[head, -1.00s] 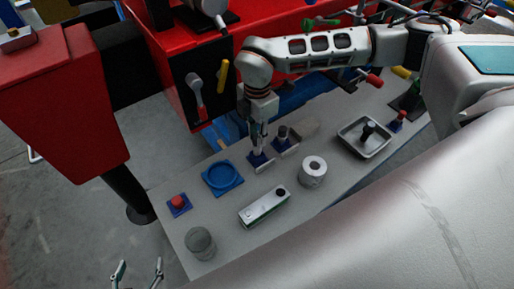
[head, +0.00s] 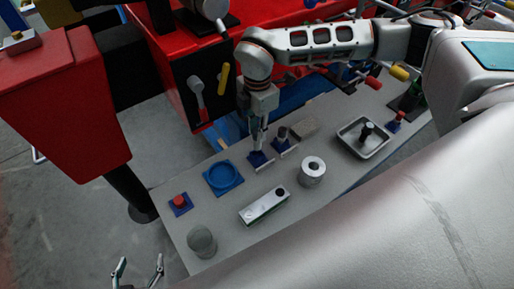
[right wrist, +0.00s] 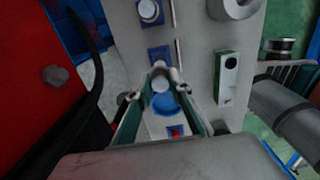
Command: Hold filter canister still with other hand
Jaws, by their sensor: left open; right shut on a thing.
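My right gripper (head: 257,146) points down over a blue square plate (head: 259,161) on the grey bench. In the right wrist view, my right gripper (right wrist: 160,72) is shut on a small, pale, round-topped piece (right wrist: 160,84), mostly hidden by the fingers in the head view. My left gripper (head: 138,270) is open and empty, low at the left, off the bench's near left end. I cannot tell for sure which piece is the filter canister. A plain grey cylinder (head: 202,242) stands at the near left end.
The bench (head: 225,215) also holds a blue round dish (head: 222,178), a red button on a blue base (head: 179,202), a white-and-green box (head: 264,206), a short post on a blue base (head: 283,139) and a metal tray (head: 362,140). Red machinery (head: 70,105) stands behind and left.

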